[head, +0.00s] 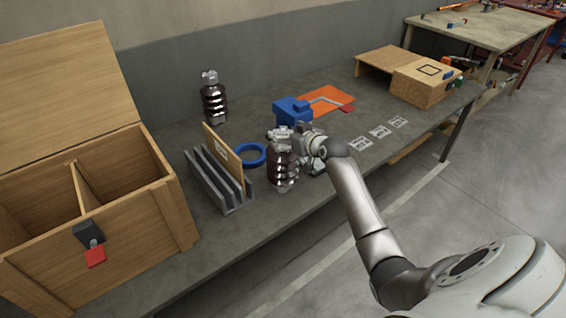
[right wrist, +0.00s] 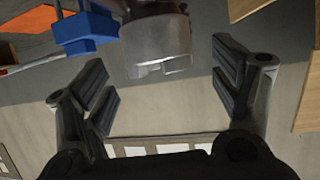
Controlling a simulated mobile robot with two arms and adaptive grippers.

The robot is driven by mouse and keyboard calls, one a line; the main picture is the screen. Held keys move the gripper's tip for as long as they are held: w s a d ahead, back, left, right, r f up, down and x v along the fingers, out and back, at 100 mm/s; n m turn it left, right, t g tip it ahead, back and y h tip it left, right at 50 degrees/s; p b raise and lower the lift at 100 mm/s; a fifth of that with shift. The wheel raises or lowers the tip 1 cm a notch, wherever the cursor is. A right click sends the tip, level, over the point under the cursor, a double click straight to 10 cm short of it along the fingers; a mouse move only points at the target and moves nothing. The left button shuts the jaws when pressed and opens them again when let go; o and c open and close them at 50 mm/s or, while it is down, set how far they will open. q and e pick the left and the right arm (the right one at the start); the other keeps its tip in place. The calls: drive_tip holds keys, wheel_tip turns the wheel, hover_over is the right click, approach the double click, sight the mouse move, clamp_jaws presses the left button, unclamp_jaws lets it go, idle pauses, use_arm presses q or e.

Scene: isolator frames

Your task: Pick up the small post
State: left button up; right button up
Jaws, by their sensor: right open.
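Two dark brown ribbed posts with metal caps stand upright on the bench in the head view. One post (head: 213,100) is at the back near the wall; the other post (head: 282,170) is nearer, at the front. I cannot tell for certain which is the small one. My right gripper (head: 308,147) is at the upper right of the front post, partly overlapping it in the picture. In the right wrist view my right gripper (right wrist: 160,78) is open, with a grey metal cap (right wrist: 155,48) ahead between its spread fingers, not clamped. My left gripper is out of view.
A blue clamp-like block (head: 293,112) and an orange mat (head: 328,100) are behind the gripper. A grey slotted rack (head: 222,185), a blue ring (head: 251,155) and an open wooden box (head: 100,225) are left. White printed labels (head: 380,131) lie right on the bench.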

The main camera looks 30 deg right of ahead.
drive_tip(key=shift+x, duration=0.85)
drive_tip(key=shift+c, duration=0.3)
